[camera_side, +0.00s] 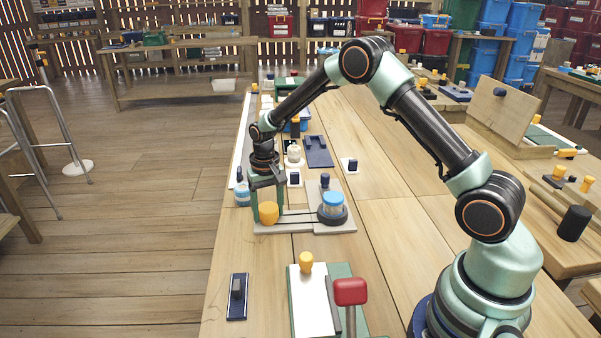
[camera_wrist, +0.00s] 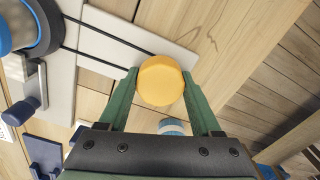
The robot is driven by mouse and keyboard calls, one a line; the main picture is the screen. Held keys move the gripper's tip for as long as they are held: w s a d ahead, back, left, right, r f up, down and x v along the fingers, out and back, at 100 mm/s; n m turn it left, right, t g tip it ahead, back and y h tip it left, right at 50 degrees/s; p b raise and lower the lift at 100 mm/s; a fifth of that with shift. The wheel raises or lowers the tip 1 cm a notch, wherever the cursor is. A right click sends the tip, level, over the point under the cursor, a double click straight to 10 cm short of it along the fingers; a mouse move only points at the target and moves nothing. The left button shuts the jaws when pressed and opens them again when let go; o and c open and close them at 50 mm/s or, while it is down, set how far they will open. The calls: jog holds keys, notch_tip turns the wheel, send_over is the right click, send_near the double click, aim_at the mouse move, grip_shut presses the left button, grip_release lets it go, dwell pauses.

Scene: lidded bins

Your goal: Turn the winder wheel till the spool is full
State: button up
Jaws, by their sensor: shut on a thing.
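The winder stands on a pale board (camera_side: 300,226) on the bench. A yellow-orange cylinder (camera_side: 269,213) is at its left end. A black wheel (camera_side: 333,219) with a light blue and white spool (camera_side: 333,203) on top is at its right end. Two dark belt lines run between the ends. My gripper (camera_wrist: 160,82) points down over the left end, its green fingers shut on the cylinder, which also shows in the wrist view (camera_wrist: 161,80). The spool (camera_wrist: 4,32) and black wheel (camera_wrist: 42,25) are partly cut off there. I cannot tell how full the spool is.
A dark blue knob (camera_side: 325,180) stands just behind the spool. A blue-topped jar (camera_side: 243,193) stands left of my gripper. In front are a dark switch plate (camera_side: 237,297) and a red-topped lever (camera_side: 350,292). The bench right of the winder is mostly clear.

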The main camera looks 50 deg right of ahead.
aim_at(268, 207)
jog(key=o, duration=1.4)
jog(key=shift+c, duration=0.2)
jog(key=shift+r, duration=0.1)
notch_tip(268, 207, up, 12)
